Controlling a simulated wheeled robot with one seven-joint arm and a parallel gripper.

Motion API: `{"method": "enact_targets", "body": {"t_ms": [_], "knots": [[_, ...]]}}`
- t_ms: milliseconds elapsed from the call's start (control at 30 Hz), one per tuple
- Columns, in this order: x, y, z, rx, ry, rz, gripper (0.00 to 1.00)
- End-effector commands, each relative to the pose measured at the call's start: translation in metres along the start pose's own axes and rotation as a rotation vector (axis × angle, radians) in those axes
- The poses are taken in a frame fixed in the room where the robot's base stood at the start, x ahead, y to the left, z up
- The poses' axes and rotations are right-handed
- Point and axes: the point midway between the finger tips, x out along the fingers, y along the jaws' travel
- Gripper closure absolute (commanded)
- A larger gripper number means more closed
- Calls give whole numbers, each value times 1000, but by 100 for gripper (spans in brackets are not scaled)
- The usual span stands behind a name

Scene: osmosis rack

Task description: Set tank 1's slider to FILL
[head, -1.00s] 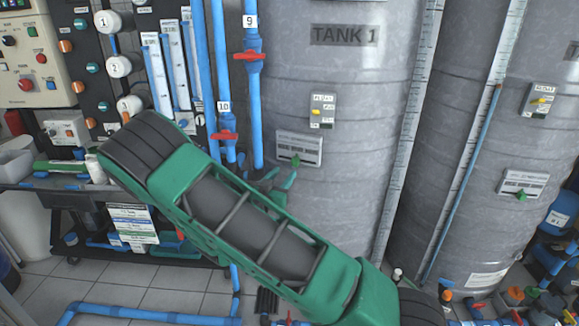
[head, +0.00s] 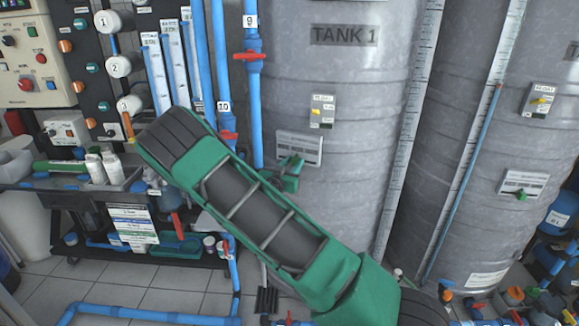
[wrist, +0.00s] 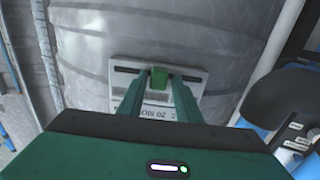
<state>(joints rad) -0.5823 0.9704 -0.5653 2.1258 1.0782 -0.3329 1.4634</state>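Tank 1 (head: 345,90) is the grey cylinder with the "TANK 1" sign. Its white slider plate (head: 312,150) is low on the front, partly covered by my gripper (head: 294,166). In the wrist view the plate (wrist: 194,88) shows upside down, with a dark slot. The green slider knob (wrist: 158,78) is near the middle of that slot. My gripper (wrist: 158,84) has its two green fingers apart, one on each side of the knob. I cannot tell whether either finger touches it. The plate's small lettering is too blurred to read.
A switch box with a yellow knob (head: 322,112) is above the plate. Blue pipes with red valves (head: 249,56) run close on the left. A second tank (head: 520,60) with a similar slider plate (head: 522,184) stands at right. A bench with bottles (head: 104,168) is at left.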

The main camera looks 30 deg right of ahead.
Motion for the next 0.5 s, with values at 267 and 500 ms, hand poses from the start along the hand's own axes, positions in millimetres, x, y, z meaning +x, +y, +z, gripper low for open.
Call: {"method": "enact_targets", "body": {"t_ms": [267, 500], "knots": [[0, -1, 0, 1, 0, -1, 100], [0, -39, 0, 4, 2, -2, 100]]}}
